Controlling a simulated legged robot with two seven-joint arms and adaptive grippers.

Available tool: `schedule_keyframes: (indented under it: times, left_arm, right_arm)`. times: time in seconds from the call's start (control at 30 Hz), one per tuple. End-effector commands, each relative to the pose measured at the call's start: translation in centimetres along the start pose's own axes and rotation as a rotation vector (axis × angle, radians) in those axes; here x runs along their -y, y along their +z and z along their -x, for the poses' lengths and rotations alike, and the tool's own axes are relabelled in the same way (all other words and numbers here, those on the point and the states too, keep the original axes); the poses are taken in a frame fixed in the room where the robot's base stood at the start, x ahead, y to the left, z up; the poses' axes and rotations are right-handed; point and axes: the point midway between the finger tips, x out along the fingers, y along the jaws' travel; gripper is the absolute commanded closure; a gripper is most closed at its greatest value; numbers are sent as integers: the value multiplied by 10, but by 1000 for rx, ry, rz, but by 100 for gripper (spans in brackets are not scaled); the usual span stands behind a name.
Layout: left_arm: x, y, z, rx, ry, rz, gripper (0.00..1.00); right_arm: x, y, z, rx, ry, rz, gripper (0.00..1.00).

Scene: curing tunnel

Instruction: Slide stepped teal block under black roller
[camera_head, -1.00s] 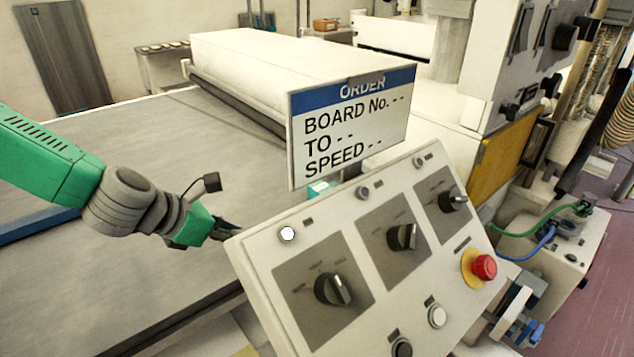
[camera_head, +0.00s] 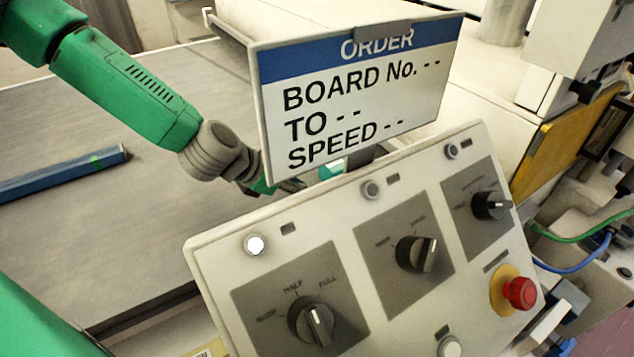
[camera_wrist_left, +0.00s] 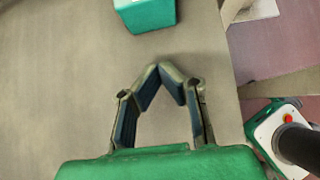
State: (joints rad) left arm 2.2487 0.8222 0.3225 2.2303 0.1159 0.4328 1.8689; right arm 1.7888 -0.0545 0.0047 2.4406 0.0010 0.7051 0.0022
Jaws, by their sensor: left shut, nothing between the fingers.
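A teal block (camera_head: 330,170) shows as a small patch below the order sign, mostly hidden by the sign and panel. In the left wrist view a teal block (camera_wrist_left: 147,12) with a pale top stands on the grey surface, cut off by the top edge. My left gripper (camera_head: 292,185) is partly hidden behind the control panel, close to the block's left. In the wrist view my left gripper (camera_wrist_left: 165,70) is shut with its tips together and empty, a short gap from the block. I cannot make out the black roller now; the sign covers that area. My right gripper is out of view.
The order sign (camera_head: 360,95) and the control panel (camera_head: 225,260) with knobs and a red button (camera_head: 520,292) stand in front of the conveyor bed (camera_head: 110,240). A blue bar (camera_head: 60,177) lies on the bed at left. The bed around it is clear.

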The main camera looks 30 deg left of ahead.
Motion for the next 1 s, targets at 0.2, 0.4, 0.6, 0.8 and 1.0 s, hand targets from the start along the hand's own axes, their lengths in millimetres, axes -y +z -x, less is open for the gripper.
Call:
schedule_keyframes:
  times: [0.2, 0.4, 0.6, 0.8, 1.0]
  left_arm:
    - [-2, 16, -30, 2, -1, -2, 100]
    - [-3, 26, -40, 2, -2, 2, 100]
    - [-3, 27, -41, 2, -1, 3, 100]
    - [-2, 29, -43, 2, 0, 1, 100]
    - [-2, 53, -68, 1, 1, -1, 100]
  right_arm:
    - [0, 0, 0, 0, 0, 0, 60]
    - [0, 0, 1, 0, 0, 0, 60]
    - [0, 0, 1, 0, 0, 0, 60]
    - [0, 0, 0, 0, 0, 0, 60]
    - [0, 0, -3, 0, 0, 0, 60]
